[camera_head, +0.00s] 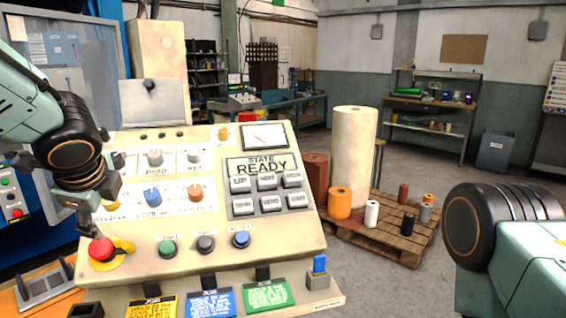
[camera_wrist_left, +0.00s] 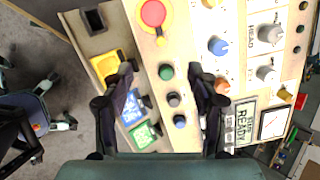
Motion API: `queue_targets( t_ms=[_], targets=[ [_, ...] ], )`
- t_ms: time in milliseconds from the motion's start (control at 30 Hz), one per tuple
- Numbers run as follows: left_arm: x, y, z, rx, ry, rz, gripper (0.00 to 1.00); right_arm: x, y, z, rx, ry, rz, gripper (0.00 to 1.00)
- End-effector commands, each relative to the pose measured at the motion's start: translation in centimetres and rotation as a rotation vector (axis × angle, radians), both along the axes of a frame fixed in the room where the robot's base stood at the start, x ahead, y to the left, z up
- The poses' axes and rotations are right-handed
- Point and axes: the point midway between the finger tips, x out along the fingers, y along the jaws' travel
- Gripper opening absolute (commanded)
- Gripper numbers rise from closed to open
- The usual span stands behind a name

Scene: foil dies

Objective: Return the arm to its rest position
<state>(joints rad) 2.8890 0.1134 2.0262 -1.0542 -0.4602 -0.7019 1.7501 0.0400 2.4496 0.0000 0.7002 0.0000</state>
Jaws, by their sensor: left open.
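My left arm comes in from the left in the head view, and its gripper (camera_head: 86,222) hangs over the left side of the control panel (camera_head: 295,238), just above the red mushroom button (camera_head: 101,248). In the left wrist view the two dark fingers (camera_wrist_left: 169,95) are apart with nothing between them. The panel's green, black and blue buttons show between and beyond them. My right arm (camera_head: 505,240) shows at the right edge of the head view; its gripper is out of frame.
Yellow, blue and green cards (camera_head: 267,293) stand along the panel's front edge. The display (camera_head: 262,165) reads STATE READY. Right of the panel, a pallet (camera_head: 395,244) carries a tall pale roll (camera_head: 351,150), an orange roll (camera_head: 339,203) and smaller spools.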

Motion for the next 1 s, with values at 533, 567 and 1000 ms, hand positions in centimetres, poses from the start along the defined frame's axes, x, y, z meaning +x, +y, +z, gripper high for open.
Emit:
queue_targets(
  t_ms=[533,567,1000],
  targets=[
    [-6.7,-7.1,-19.4,-0.464,0.217,0.286,0.59,0.0,0.0,0.0,0.0,0.0,0.0,0.46],
    [-7.8,-7.7,-21.0,-0.504,0.236,0.331,0.59,0.0,0.0,0.0,0.0,0.0,0.0,0.46],
    [-24.7,-11.1,-36.8,-0.782,0.303,1.123,0.59,0.0,0.0,0.0,0.0,0.001,0.0,0.46]
  ],
)
